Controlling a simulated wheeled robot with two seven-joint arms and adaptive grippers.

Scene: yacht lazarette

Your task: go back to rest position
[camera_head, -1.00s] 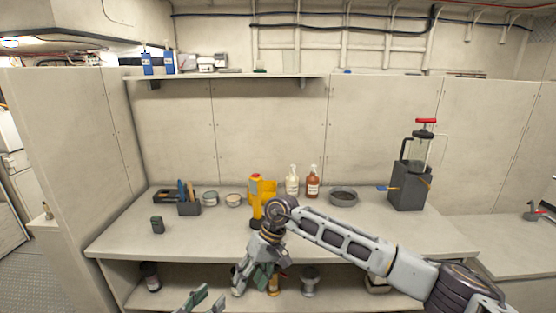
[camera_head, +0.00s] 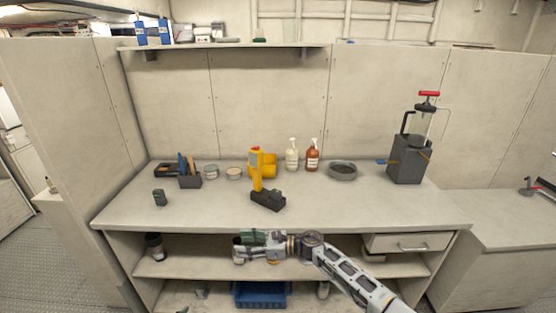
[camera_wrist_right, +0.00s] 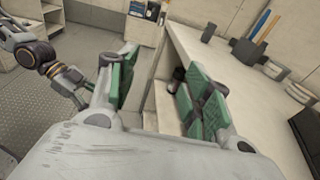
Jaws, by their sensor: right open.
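My right gripper (camera_head: 246,246) is in front of the bench, below the worktop's front edge, pointing left in the head view. In the right wrist view its green-padded fingers (camera_wrist_right: 160,90) are spread apart with nothing between them. The head view does not show the left gripper. The yellow device (camera_head: 257,172) stands upright at its black base (camera_head: 268,200) on the worktop, apart from my gripper.
The worktop (camera_head: 330,208) also bears a dark holder (camera_head: 189,180), two pump bottles (camera_head: 312,156), a grey bowl (camera_head: 342,171) and a grey box with a red-handled pump (camera_head: 408,160). Shelves below hold a dark jar (camera_head: 155,246) and a blue crate (camera_head: 260,294). A drawer (camera_head: 408,243) is at right.

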